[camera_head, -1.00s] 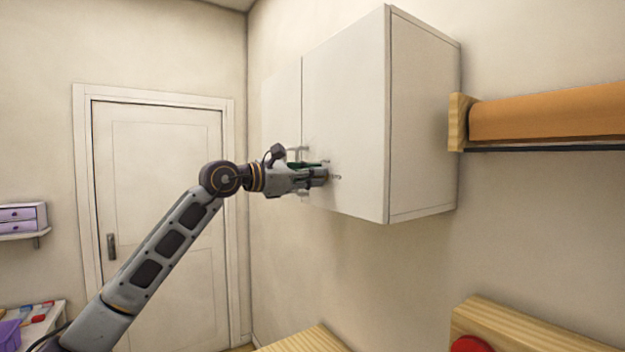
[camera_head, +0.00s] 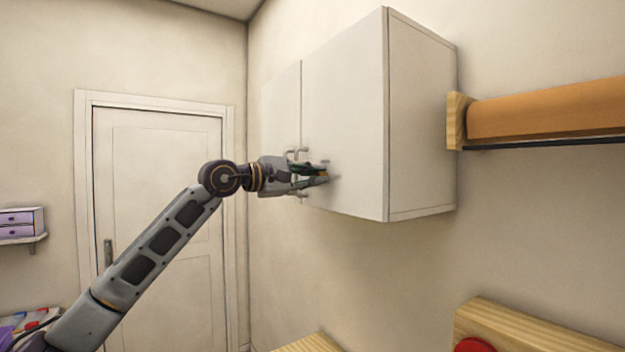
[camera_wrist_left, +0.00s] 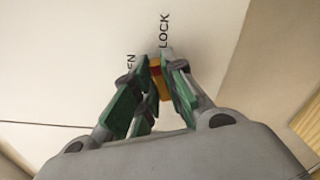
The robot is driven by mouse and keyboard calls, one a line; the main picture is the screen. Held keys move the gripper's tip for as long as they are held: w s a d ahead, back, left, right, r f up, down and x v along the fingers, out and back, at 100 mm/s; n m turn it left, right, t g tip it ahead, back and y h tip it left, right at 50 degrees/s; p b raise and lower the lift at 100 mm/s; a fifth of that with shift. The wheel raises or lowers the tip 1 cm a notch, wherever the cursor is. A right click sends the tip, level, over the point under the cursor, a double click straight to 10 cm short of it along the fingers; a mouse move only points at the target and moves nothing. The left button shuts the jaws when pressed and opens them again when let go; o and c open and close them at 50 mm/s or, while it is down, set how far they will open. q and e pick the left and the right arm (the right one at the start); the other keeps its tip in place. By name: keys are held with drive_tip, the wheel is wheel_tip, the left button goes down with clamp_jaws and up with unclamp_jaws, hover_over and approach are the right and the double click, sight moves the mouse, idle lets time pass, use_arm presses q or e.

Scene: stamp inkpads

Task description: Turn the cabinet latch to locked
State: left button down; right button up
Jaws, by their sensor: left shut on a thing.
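The white cabinet (camera_head: 345,110) hangs on the wall, both doors shut. My left gripper (camera_head: 325,174) is at the lower front of its right door; it also shows in the left wrist view (camera_wrist_left: 158,75). Its green-padded fingers are shut on an orange-yellow latch (camera_wrist_left: 156,69), mostly hidden between them. The word LOCK (camera_wrist_left: 164,31) is printed on the door just beyond the fingertips. To its left, letters ending in "EN" are partly covered by a finger. The latch's exact angle is hard to tell. My right gripper is not in view.
Door handles (camera_head: 298,153) sit beside my left gripper near the gap between the cabinet doors. An orange roll on a wooden bracket (camera_head: 457,121) is mounted right of the cabinet. A wooden piece with a red knob (camera_head: 472,345) is at the lower right.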

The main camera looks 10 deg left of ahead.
use_arm(q)
drive_tip(key=shift+f+m, duration=0.15)
drive_tip(key=shift+m, duration=1.75)
drive_tip(key=c, duration=1.5)
unclamp_jaws()
drive_tip(key=shift+w, duration=0.1)
drive_tip(key=shift+v, duration=6)
drive_tip(key=shift+d, duration=0.1)
